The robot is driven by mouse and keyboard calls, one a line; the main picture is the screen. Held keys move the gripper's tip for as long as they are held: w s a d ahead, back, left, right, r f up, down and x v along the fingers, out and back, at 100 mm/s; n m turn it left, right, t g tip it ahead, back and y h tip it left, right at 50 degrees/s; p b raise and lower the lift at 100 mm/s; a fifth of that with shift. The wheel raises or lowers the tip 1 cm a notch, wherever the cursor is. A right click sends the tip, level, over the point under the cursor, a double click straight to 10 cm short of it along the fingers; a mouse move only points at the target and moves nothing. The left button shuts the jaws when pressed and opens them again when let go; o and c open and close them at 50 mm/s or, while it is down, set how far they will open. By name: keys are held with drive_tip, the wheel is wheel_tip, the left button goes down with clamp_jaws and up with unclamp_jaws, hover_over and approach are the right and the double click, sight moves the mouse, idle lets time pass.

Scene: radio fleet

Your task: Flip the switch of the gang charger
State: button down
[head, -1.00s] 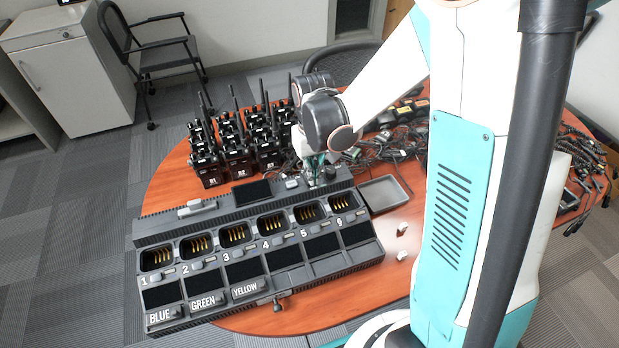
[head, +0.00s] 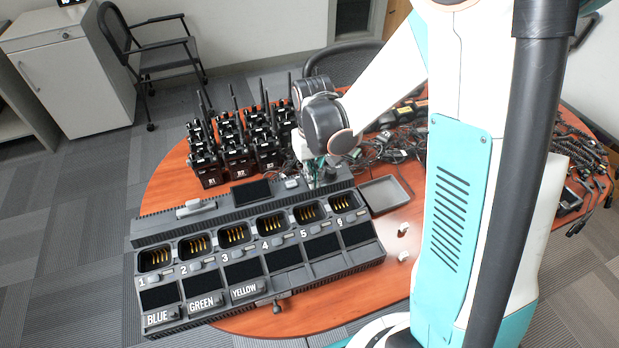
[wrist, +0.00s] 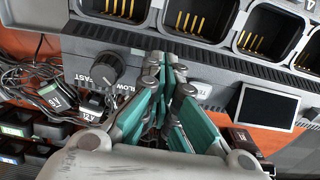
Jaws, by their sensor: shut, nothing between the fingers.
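The gang charger (head: 232,212) is a long dark grey unit on the wooden table, with a row of numbered charging slots. A small white switch (head: 291,183) sits on its rear ledge; it also shows in the wrist view (wrist: 200,88), just right of my fingers and partly hidden by them. I cannot tell which way it is set. My gripper (head: 314,184) is shut and empty, with its fingertips low over the rear ledge, between the switch and a black knob (wrist: 97,68) marked FAST and SLOW. In the wrist view the fingertips (wrist: 172,60) are together; I cannot tell whether they touch the charger.
Several black radios (head: 235,155) with antennas stand behind the charger. A small dark screen (head: 250,192) is left of the switch. A grey tray (head: 384,194) lies to the right. Tangled cables (head: 375,155) lie behind my gripper.

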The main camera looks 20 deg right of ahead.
drive_tip(key=shift+f, duration=0.25)
drive_tip(key=shift+r, duration=0.15)
drive_tip(key=shift+r+p, duration=2.3)
drive_tip(key=shift+r, duration=1.1)
drive_tip(key=shift+r, duration=0.2)
drive_tip(key=s+r+t, duration=0.7)
drive_tip(key=s+r, duration=0.8)
drive_tip(key=r, duration=0.1)
drive_tip(key=shift+r, duration=0.2)
